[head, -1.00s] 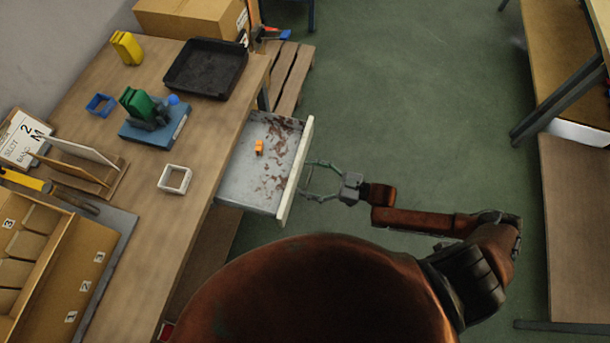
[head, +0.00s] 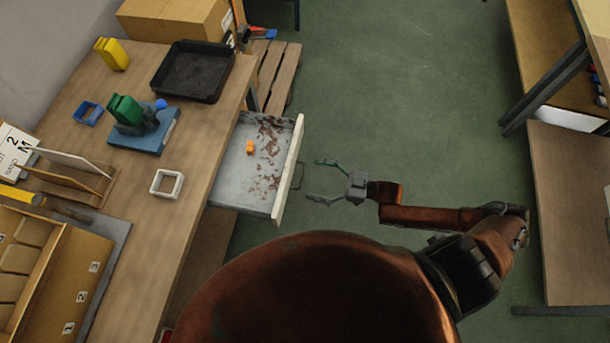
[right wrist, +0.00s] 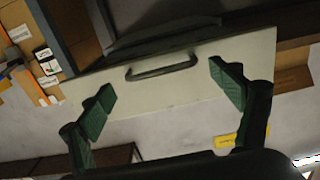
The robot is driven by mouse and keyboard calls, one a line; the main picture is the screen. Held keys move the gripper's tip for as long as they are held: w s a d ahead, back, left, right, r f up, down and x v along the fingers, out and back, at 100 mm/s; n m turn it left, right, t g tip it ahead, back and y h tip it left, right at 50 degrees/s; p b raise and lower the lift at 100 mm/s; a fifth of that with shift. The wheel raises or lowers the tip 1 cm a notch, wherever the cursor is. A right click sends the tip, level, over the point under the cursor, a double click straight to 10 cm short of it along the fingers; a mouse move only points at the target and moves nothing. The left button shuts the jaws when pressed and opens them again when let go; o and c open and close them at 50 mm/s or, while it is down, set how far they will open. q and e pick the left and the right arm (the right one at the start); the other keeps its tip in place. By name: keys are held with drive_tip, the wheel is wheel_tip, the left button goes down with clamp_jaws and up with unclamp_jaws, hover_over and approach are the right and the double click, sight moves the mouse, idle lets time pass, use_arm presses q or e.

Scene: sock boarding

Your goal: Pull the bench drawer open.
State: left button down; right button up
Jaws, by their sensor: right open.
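The bench drawer (head: 250,180) stands out from the right side of the wooden bench, its grey inside showing. A small orange object (head: 250,147) lies in it. Its pale front panel (head: 288,170) carries a dark bar handle, seen at the panel's outer side (head: 299,175) and in the right wrist view (right wrist: 162,67). My right gripper (head: 317,180) is open and empty, a short way to the right of the handle and apart from it. In the right wrist view its green fingers (right wrist: 165,95) are spread either side of the handle. My left gripper is not in view.
On the bench (head: 190,215) are a black tray (head: 193,71), a blue base with a green object (head: 145,135), a white square frame (head: 167,183) and a cardboard bin (head: 60,270). A pallet (head: 275,75) lies behind the drawer. The green floor (head: 400,100) to the right is clear.

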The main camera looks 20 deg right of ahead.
drive_tip(key=v, duration=0.7)
drive_tip(key=shift+d, duration=0.2)
drive_tip(key=shift+s, duration=0.15)
drive_tip(key=w+d+f+m+t+h+p, duration=0.15)
drive_tip(key=d+f+h, duration=0.25)
drive_tip(key=f, duration=0.4)
drive_tip(key=w+d+f+m+g+h+p, duration=0.15)
drive_tip(key=d+f+h, duration=0.3)
drive_tip(key=f, duration=0.45)
drive_tip(key=s+d+f+m+g+h+p, duration=0.15)
drive_tip(key=s+d+f+m+h, duration=0.35)
drive_tip(key=s+f, duration=0.7)
use_arm(q)
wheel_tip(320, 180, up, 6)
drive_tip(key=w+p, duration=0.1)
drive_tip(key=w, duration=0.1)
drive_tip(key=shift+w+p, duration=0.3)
drive_tip(key=shift+p, duration=0.05)
use_arm(e)
drive_tip(key=s+a+f+g, duration=0.2)
drive_tip(key=s+f, duration=0.3)
drive_tip(key=s, duration=0.5)
drive_tip(key=s+a+f+m+g+h, duration=0.1)
drive_tip(key=s+f, duration=0.4)
drive_tip(key=s, duration=0.6)
drive_tip(key=s+a+f+g, duration=0.3)
drive_tip(key=s+f+g, duration=0.2)
drive_tip(key=s, duration=0.6)
drive_tip(key=shift+a+f+g, duration=0.35)
drive_tip(key=shift+f, duration=0.05)
